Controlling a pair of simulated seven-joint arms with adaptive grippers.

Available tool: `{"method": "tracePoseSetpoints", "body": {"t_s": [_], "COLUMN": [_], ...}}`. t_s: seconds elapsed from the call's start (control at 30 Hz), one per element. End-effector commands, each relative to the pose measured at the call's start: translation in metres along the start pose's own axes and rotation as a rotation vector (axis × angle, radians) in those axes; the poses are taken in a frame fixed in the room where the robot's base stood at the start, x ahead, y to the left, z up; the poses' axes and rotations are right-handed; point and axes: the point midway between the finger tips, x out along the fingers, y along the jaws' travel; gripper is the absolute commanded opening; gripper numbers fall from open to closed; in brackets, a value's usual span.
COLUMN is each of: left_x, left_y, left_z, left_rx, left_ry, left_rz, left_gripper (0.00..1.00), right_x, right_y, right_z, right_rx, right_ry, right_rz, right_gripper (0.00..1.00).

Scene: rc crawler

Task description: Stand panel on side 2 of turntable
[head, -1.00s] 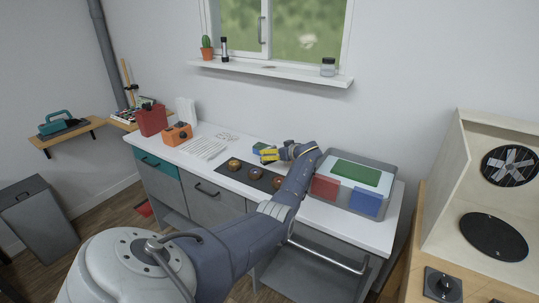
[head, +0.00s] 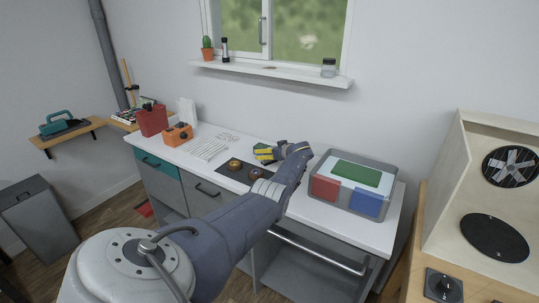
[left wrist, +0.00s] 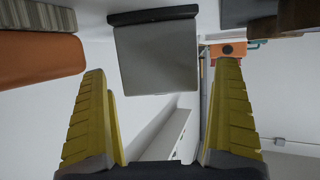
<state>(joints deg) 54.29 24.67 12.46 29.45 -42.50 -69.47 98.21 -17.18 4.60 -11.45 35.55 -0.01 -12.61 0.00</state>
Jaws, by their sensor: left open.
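My left gripper (head: 264,153) is open over the back of the worktop, with nothing clamped. In the left wrist view its yellow fingers (left wrist: 165,110) stand wide apart. A flat grey panel (left wrist: 157,60) with a dark foot (left wrist: 152,15) shows between and beyond the fingers; that view appears upside down, so the panel looks upright. I see no contact with it. In the head view a small green-and-blue thing (head: 261,146) shows by the fingertips, partly hidden; I cannot tell whether it is the same panel. No turntable or side number can be made out clearly. My right gripper is not in view.
A dark strip with brown round things (head: 234,165) lies just in front of the gripper. A grey case (head: 345,208) with red, green and blue faces stands to the right. An orange box (head: 178,137) and red box (head: 151,119) stand at the left. A window shelf (head: 270,72) is above.

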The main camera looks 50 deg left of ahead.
Motion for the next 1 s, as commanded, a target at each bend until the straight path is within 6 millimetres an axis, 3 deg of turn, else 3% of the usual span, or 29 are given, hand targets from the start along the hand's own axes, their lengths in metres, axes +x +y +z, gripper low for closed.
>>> {"method": "tracePoseSetpoints", "body": {"t_s": [0.1, 0.63, 1.0], "left_x": [-0.0001, -0.0002, -0.0016], "left_y": [0.0, 0.0, 0.0004], "left_z": [-0.0002, -0.0001, -0.0036], "left_rx": [0.0, 0.0, -0.002], "left_ry": [0.0, 0.0, 0.001], "left_rz": [0.0, 0.0, 0.0], "left_gripper": [0.98, 0.37, 0.37], "right_x": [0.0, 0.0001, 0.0], "right_y": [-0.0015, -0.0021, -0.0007], "right_z": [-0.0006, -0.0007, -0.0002], "right_rx": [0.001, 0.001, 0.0], "right_ry": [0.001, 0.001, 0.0], "right_rz": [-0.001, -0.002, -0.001], "right_gripper": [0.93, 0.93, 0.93]}}
